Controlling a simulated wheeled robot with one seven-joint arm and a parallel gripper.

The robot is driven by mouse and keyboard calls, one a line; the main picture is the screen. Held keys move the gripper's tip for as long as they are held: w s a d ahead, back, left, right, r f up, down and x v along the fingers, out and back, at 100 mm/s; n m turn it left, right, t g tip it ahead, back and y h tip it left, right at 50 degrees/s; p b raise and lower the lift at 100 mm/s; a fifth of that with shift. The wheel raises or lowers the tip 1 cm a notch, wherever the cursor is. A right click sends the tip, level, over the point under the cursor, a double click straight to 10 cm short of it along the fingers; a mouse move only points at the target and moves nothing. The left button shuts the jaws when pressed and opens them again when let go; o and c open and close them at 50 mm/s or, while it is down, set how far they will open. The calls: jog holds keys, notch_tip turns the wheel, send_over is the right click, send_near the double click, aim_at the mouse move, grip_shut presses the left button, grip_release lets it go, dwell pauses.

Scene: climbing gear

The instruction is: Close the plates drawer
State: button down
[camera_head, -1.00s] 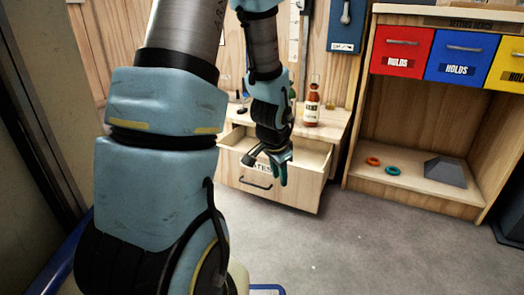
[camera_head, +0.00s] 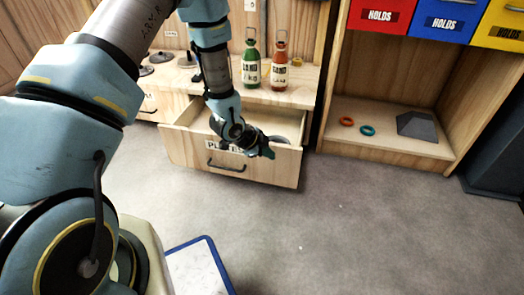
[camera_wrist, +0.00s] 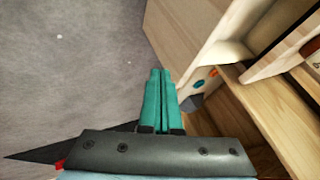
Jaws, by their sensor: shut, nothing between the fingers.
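The plates drawer (camera_head: 275,168) is pulled out of the low wooden cabinet. Its front has a dark bar handle (camera_head: 227,165) and a label partly hidden by my gripper. A grey rounded thing (camera_head: 280,139), partly hidden, shows inside the drawer. My gripper (camera_head: 268,153) is shut and empty at the top of the drawer front, right of the handle; I cannot tell whether it touches. In the wrist view its teal fingers (camera_wrist: 160,75) lie together, with a pale wooden panel beside them, likely the drawer's.
A green bottle (camera_head: 251,66) and a brown bottle (camera_head: 279,68) stand on the cabinet top. A shelf unit on the right holds an orange ring (camera_head: 346,121), a teal ring (camera_head: 367,130) and a grey block (camera_head: 416,125). The grey floor (camera_head: 350,225) in front is clear.

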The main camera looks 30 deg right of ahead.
aim_at(284, 154)
jog(key=shift+w+d+f+b, duration=0.35)
jog(key=shift+w+d+f, duration=0.2)
jog(key=shift+d, duration=0.35)
jog(key=shift+w+d+f+b, duration=0.35)
jog(key=shift+w+d+f, duration=0.2)
jog(key=shift+d, duration=0.4)
jog(key=shift+w+d+f+b, duration=0.35)
jog(key=shift+w+d+f, duration=0.2)
jog(key=shift+d, duration=0.35)
